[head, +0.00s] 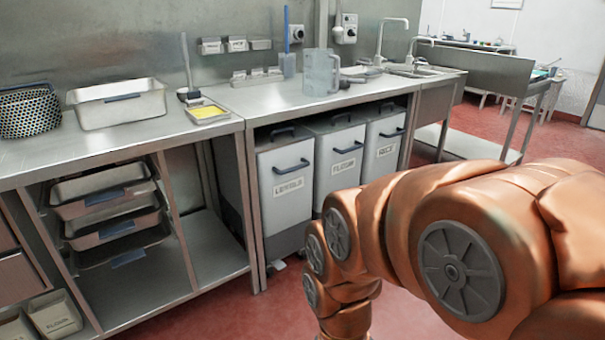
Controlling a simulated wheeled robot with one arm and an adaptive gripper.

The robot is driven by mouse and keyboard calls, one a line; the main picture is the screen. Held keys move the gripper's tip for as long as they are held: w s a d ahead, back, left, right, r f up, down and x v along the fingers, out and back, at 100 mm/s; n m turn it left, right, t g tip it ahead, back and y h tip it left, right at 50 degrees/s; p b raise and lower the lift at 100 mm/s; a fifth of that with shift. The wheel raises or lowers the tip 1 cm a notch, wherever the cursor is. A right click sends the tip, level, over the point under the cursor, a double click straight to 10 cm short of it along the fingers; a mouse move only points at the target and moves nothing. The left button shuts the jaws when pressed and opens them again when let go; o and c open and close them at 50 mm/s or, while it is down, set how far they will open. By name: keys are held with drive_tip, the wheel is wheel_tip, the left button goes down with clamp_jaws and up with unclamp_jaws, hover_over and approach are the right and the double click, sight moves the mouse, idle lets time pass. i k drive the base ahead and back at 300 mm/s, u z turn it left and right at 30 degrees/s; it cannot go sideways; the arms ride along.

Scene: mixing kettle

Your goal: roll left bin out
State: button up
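Several white bins with dark handles stand side by side under the steel counter. The left bin (287,186) has a dark front handle and a label that seems to read "LENTILS". It stands between the counter's legs, with small wheels near the floor. The middle bin (338,158) is labelled "FLOUR" and the right bin (384,144) "RICE". My orange arm reaches across the lower right and bends down in front of the bins. My gripper is not in view, so its state and any contact with the left bin are hidden.
The steel counter (290,97) carries a clear jug (321,72), a yellow-topped tray (207,112) and a steel pan (118,103). A rack of trays (108,204) is left of the bins. Red floor (215,320) shows in front of the counter.

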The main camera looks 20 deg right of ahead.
sight(285, 165)
drive_tip(key=z, duration=0.1)
drive_tip(key=k, duration=0.3)
drive_tip(key=u, duration=0.65)
drive_tip(key=i, duration=1.1)
drive_tip(key=z, duration=0.55)
